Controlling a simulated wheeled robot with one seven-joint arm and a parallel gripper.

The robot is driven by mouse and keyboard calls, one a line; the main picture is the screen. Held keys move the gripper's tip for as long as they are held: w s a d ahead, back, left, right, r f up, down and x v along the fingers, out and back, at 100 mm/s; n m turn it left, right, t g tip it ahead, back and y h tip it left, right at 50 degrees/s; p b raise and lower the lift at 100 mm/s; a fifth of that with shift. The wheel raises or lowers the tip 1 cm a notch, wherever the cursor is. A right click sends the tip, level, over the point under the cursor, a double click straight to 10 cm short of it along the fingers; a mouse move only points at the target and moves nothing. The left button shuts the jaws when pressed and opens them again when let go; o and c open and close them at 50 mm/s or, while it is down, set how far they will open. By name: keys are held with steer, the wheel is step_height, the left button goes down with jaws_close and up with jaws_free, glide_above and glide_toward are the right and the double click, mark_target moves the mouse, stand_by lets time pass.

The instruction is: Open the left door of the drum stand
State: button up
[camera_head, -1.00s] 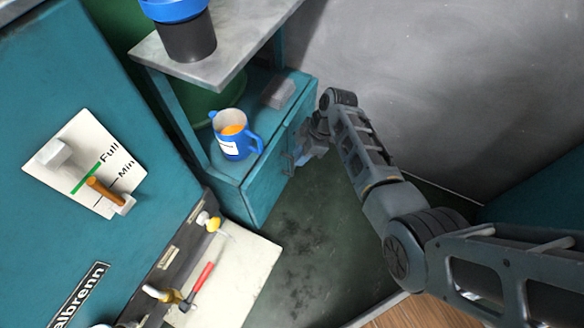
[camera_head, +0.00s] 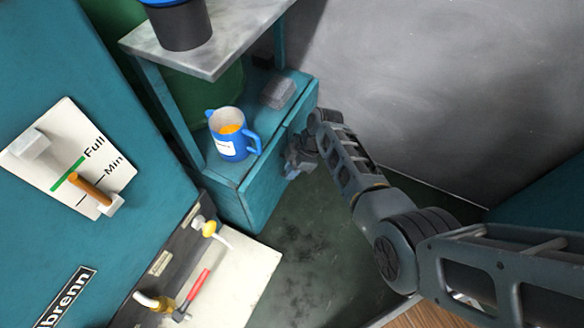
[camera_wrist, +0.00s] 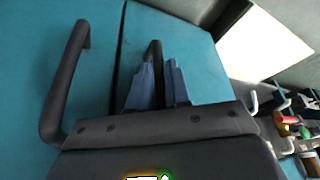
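The teal drum stand (camera_head: 257,197) is in the middle of the head view, with its doors on the side facing my arm. In the wrist view two teal door panels meet at a dark vertical seam. The panel on the right (camera_wrist: 198,55) carries a dark handle (camera_wrist: 153,48). The panel on the left (camera_wrist: 98,35) carries another dark bar handle (camera_wrist: 68,80), clear of my gripper. My gripper (camera_wrist: 160,72) has its fingers close together around the right-hand handle, which runs between them; contact is partly hidden. In the head view my gripper (camera_head: 296,160) is at the door face. Both panels look closed.
A blue mug (camera_head: 229,138) and a grey block (camera_head: 277,92) stand on the stand's shelf. A grey tabletop (camera_head: 222,45) is above. A white sheet (camera_head: 235,285) with a red-handled hammer (camera_head: 195,292) lies at lower left. Dark green floor in front is clear.

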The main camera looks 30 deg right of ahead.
jaws_close()
steer(key=shift+s, duration=0.15)
